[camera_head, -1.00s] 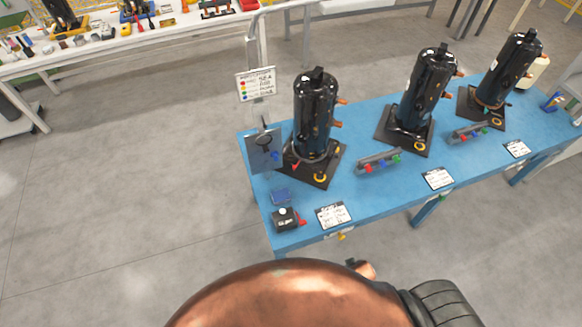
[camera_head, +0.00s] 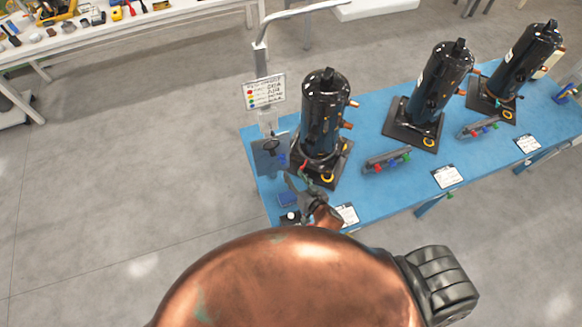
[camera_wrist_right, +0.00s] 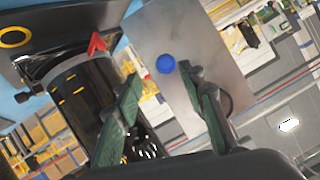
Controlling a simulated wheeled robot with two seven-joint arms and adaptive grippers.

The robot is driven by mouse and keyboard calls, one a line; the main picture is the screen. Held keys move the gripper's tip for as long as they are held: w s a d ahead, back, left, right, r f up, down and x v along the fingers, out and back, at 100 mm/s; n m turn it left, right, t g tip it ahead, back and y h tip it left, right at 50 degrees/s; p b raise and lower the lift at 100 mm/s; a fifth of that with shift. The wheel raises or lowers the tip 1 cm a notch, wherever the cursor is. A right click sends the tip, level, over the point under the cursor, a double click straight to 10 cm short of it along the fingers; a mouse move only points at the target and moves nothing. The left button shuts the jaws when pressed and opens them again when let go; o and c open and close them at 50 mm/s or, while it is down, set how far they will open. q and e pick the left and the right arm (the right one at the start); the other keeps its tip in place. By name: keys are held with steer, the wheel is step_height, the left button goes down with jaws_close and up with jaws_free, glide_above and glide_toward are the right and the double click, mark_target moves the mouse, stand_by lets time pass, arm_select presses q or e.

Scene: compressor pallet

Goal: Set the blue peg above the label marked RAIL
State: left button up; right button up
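A blue peg (camera_head: 282,159) shows end-on as a round blue disc on the grey upright panel (camera_head: 268,165) at the table's left end. The disc (camera_wrist_right: 165,64) also shows on the panel (camera_wrist_right: 185,35) in the right wrist view, beyond and between my fingertips. My right gripper (camera_head: 302,182) is open and empty, just below and right of the peg in the head view. Its green-padded fingers (camera_wrist_right: 160,74) stand apart in the wrist view. White cards lie on the table, one partly behind my gripper (camera_head: 348,214); their writing is too small to read.
The near black compressor (camera_head: 325,115) stands on its base close right of my gripper, with a red part low on it. Two more compressors and a rail with coloured pegs (camera_head: 388,161) stand further right on the blue table (camera_head: 375,190). A sign post (camera_head: 264,92) rises behind the panel.

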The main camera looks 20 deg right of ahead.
mark_target(284, 163)
steer(key=x, duration=0.6)
steer(key=shift+w+a+r, duration=0.2)
steer(key=shift+w+r, duration=0.05)
steer(key=shift+w+a+f, duration=0.1)
steer(key=shift+w+f, duration=0.15)
steer(key=shift+w, duration=0.45)
steer(key=c, duration=0.7)
jaws_close()
steer(key=shift+o, duration=0.3)
jaws_free()
arm_select(q)
steer(key=shift+s+f, duration=0.1)
steer(key=shift+s, duration=0.55)
arm_select(e)
jaws_close()
